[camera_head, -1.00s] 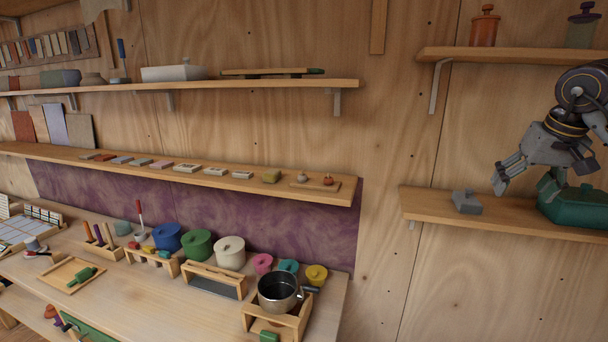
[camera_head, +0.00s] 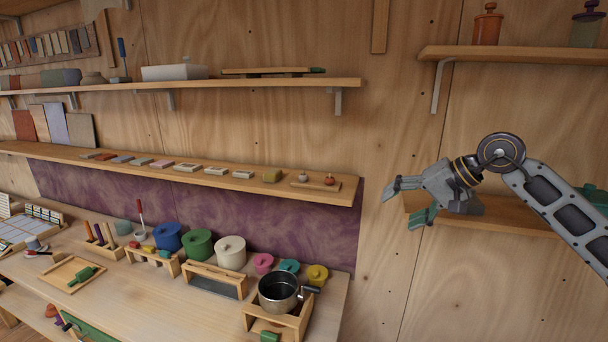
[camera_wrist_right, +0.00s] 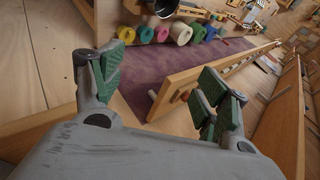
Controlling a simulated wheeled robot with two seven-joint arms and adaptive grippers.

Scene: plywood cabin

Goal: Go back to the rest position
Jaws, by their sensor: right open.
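My right gripper (camera_head: 402,204) is in the head view, in front of the lower right shelf (camera_head: 512,211), with its fingers pointing left. Its jaws are apart and nothing is between them. In the right wrist view, its green-padded fingers (camera_wrist_right: 165,85) are spread to both sides, with the purple wall panel (camera_wrist_right: 190,62) and the shelf of small pieces between and beyond them. The right forearm reaches in from the right edge and covers part of the lower right shelf. My left gripper is not in view.
A long shelf of small blocks (camera_head: 215,180) ends left of the gripper. Below it, the workbench (camera_head: 200,310) carries coloured pots and a steel pot (camera_head: 278,292). An upper right shelf (camera_head: 520,54) holds an orange jar (camera_head: 487,27). Bare plywood lies between the shelves.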

